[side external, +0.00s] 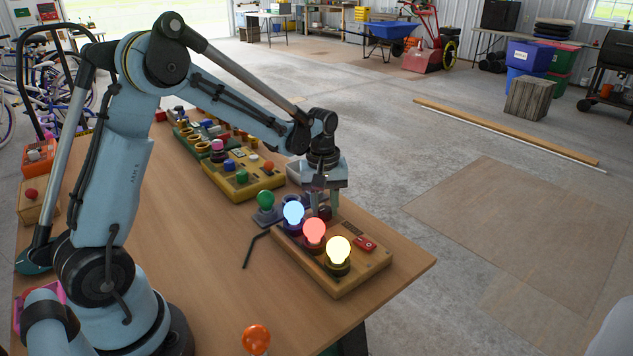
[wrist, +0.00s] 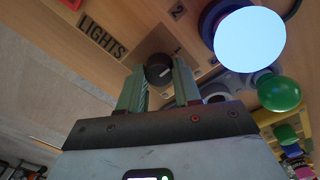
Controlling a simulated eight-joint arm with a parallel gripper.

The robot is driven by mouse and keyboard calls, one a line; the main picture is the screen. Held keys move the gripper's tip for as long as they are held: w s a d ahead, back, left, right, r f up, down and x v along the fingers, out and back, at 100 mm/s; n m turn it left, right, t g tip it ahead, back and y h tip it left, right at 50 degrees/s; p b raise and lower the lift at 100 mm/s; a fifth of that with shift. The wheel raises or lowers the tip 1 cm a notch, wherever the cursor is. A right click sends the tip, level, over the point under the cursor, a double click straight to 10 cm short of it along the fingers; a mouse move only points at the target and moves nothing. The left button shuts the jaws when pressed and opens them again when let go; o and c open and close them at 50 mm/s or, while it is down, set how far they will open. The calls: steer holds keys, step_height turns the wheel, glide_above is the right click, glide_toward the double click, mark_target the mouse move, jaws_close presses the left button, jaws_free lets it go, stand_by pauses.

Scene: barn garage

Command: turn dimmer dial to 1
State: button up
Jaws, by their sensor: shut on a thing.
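The dimmer dial (wrist: 159,67) is a dark round knob on a wooden board (wrist: 130,58). In the wrist view it sits between the fingertips of my gripper (wrist: 159,84), which is shut on it. In the side external view my gripper (side external: 323,203) points down at the far end of the light board (side external: 330,281), and the fingers mostly hide the dial. The board carries three lit bulbs: blue (side external: 293,212), red (side external: 314,230) and yellow (side external: 338,249). In the wrist view a "LIGHTS" label (wrist: 100,35) and a mark "2" (wrist: 178,12) show; the dial's setting cannot be read.
A red switch (side external: 364,243) is on the same board. A green bulb (side external: 265,200) and a black hex key (side external: 254,248) lie close to its left. More boards (side external: 240,180) line the table behind. An orange bulb (side external: 256,339) is at the front; the middle tabletop is clear.

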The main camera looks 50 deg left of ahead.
mark_target(321, 211)
stand_by(0.4)
steer(key=o, duration=1.1)
steer(key=shift+c, duration=0.2)
step_height(321, 211, up, 12)
steer(key=shift+s+a, duration=0.15)
steer(key=shift+s, duration=0.05)
steer(key=s+d+f+m+t, duration=0.1)
steer(key=s+d+m+t, duration=0.5)
steer(key=s+m, duration=0.5)
steer(key=shift+s+d+f+t, duration=0.25)
steer(key=shift+s+d+t, duration=0.05)
steer(key=shift+s+d, duration=0.85)
